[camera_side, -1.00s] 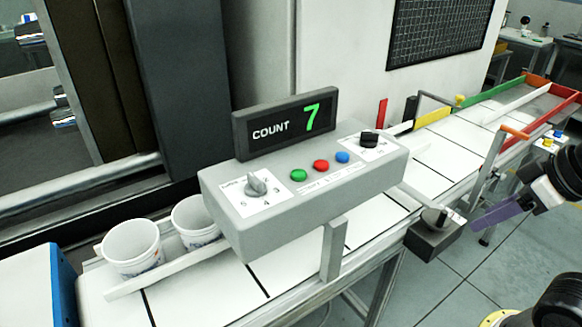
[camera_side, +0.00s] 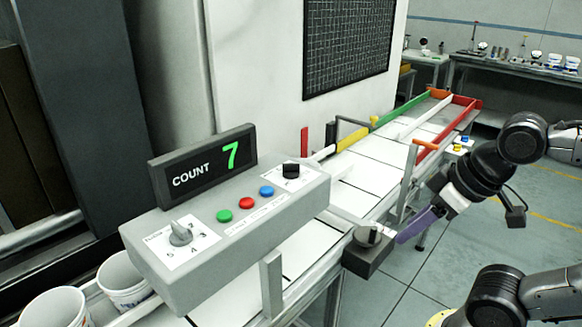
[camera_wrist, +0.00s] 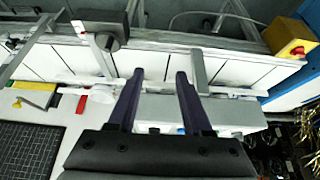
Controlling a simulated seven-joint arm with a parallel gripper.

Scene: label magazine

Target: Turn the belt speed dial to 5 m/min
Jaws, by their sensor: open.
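A grey dial (camera_side: 180,233) sits on a white numbered plate at the left of the grey console (camera_side: 170,275). A black knob (camera_side: 291,170) sits on another white plate at its right end. A third, grey knob (camera_side: 369,236) is on a dark box (camera_side: 366,258) beside the belt. The labels are too small to tell which dial sets belt speed. My gripper (camera_side: 400,238), with purple fingers, is near the dark box in the side view, apart from the console dials. In the wrist view, my gripper (camera_wrist: 160,72) is open with nothing between its fingers; the dark box (camera_wrist: 105,27) is at upper left.
The display (camera_side: 203,167) on the console reads COUNT 7. Green (camera_side: 224,216), red (camera_side: 246,203) and blue (camera_side: 266,191) buttons lie between the console dials. White cups (camera_side: 122,280) stand at the lower left. The belt (camera_side: 375,180) runs behind the console, with rails at its far end.

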